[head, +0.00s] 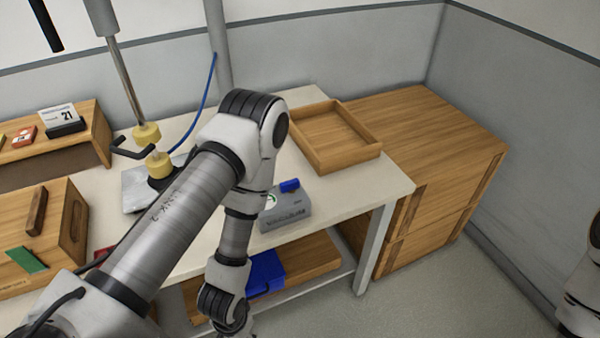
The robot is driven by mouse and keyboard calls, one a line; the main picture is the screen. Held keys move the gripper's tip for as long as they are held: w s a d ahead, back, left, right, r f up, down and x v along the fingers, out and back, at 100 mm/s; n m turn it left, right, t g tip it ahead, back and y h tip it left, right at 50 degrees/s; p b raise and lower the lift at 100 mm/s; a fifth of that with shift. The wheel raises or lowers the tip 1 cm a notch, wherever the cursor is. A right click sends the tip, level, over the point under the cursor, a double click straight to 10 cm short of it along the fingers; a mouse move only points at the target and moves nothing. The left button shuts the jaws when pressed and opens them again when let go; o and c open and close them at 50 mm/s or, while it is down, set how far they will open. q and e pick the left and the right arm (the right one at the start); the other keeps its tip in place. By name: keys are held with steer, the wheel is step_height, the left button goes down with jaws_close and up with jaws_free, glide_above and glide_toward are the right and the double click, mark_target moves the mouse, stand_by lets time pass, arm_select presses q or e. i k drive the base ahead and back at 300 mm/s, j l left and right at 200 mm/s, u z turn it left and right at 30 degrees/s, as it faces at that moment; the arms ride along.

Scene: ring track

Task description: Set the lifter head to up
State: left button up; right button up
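A metal rod with a yellow pad (146,134) at its lower end comes down from above over the table. A second yellow pad (158,165) stands below it on a grey plate (136,192), with a small gap between the pads. I cannot tell for sure which part is the lifter head. A grey box (286,212) with a blue switch-like piece (290,185) on top sits near the table's front edge. My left arm crosses in front of the table and its wrist hangs before the front edge. Neither of my grippers can be made out.
An empty wooden tray (332,160) lies on the white table (385,187). A wooden cabinet (450,135) stands to the right. A wooden shelf (100,140) with a calendar (62,122) is at left. A blue bin (265,270) is below.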

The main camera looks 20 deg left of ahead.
mark_target(161, 171)
steer(key=j+u, duration=0.1)
steer(key=u, duration=0.3)
steer(key=j+u, duration=0.1)
steer(key=u, duration=0.35)
steer(key=j+u, duration=0.1)
steer(key=u, duration=0.3)
steer(key=j+u, duration=0.1)
steer(key=u, duration=0.3)
